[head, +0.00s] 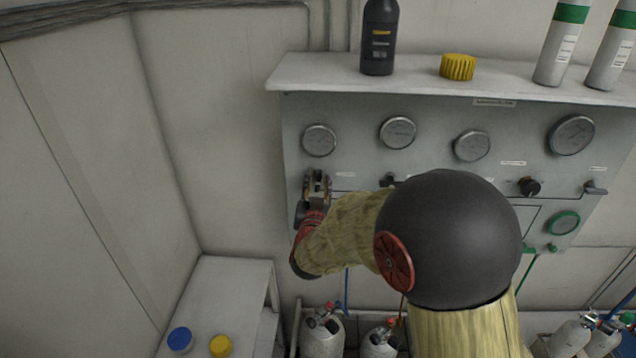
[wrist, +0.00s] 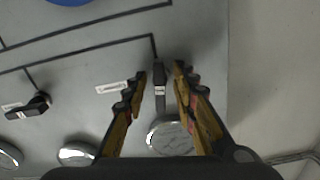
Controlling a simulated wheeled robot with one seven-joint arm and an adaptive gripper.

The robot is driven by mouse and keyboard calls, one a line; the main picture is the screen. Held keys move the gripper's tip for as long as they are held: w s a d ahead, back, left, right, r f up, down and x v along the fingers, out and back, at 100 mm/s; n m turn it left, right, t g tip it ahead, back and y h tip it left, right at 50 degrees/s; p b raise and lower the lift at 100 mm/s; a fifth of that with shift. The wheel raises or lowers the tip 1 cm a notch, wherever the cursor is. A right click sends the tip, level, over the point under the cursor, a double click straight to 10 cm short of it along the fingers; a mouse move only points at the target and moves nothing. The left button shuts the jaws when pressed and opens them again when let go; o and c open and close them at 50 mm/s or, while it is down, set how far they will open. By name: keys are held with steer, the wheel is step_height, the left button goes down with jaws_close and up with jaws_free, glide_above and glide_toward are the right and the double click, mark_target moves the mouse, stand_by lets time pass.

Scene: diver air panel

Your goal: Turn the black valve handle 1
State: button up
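A black valve handle (wrist: 159,76) with a pale band shows in the wrist view, near a round gauge. It stands between the two fingers of my gripper (wrist: 162,76), with a narrow gap visible on each side. The fingers are open and do not appear to press on it. In the head view my gripper (head: 317,184) is at the left side of the grey panel (head: 350,107), below the leftmost gauge. There the gripper hides the handle. I see no number on the handle.
Another black handle (head: 388,181) lies to the right, partly behind my arm. A black knob (head: 529,187) and a small lever (head: 595,188) are farther right. A black bottle (head: 379,45) and yellow cap (head: 457,67) stand on the shelf above. The wall left of the panel is clear.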

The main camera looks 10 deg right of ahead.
steer(key=c, duration=0.3)
steer(key=c, duration=0.4)
jaws_close()
